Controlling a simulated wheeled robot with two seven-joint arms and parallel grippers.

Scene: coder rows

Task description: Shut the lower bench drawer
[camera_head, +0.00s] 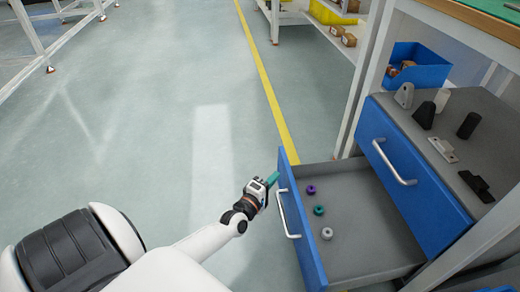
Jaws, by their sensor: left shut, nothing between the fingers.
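The lower bench drawer (350,233) is pulled out, with a blue front (297,228), a silver bar handle (286,213) and a grey inside. In it lie a purple ring (311,190), a green ring (319,210) and a grey ring (326,233). My left gripper (270,181) is shut and empty. It is just left of the drawer front, near its far end and above the handle in the picture. I cannot tell whether it touches the front. My right gripper is not in view.
A white bench leg (367,75) rises beside the drawers. The floor (160,140) to the left is clear, with a yellow line (262,75).

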